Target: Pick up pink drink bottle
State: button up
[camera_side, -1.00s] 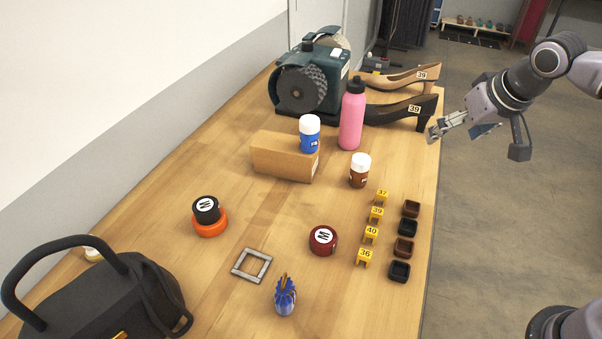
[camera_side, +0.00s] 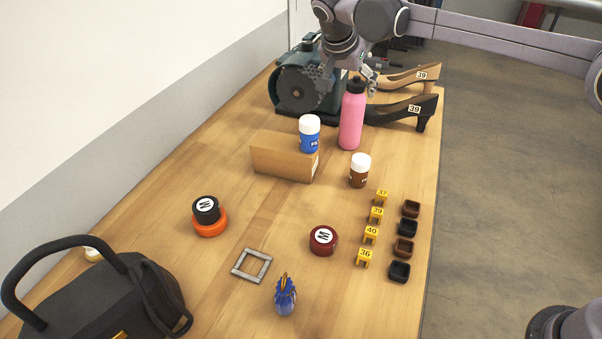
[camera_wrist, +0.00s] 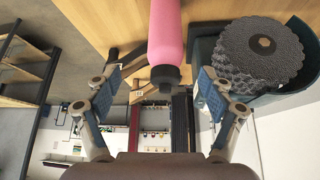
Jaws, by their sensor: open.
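The pink drink bottle (camera_side: 351,124) with a black cap stands upright toward the far end of the wooden table. My gripper (camera_side: 368,80) is behind and just above the bottle's cap in the side view, partly hidden by the arm. In the wrist view my gripper (camera_wrist: 155,100) is open, its fingers spread wide. There the bottle (camera_wrist: 165,40) appears at the top centre, cap pointing toward the space between the fingers. The fingers do not appear to touch it.
A green grinding machine (camera_side: 297,88) stands close left of the bottle. A black shoe (camera_side: 402,112) and a tan shoe (camera_side: 402,78) lie right. A blue jar (camera_side: 309,138) and a cardboard box (camera_side: 277,160) are nearer, with a brown jar (camera_side: 359,175). Free table lies left.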

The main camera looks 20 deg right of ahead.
aim_at(350, 100)
jog(key=x, duration=0.3)
jog(key=a+x, duration=0.1)
jog(key=x, duration=0.1)
jog(key=shift+w+d+f, duration=0.2)
jog(key=shift+w+f, duration=0.2)
jog(key=shift+w, duration=0.05)
jog(key=shift+d+r+x, duration=0.1)
jog(key=shift+d+x, duration=0.05)
jog(key=shift+x, duration=1.25)
jog(key=shift+d+r+x, duration=0.1)
jog(key=shift+d+x, duration=0.05)
jog(key=shift+x, duration=1.25)
jog(key=shift+w, duration=0.1)
grip_shut()
jog(key=shift+r, duration=0.1)
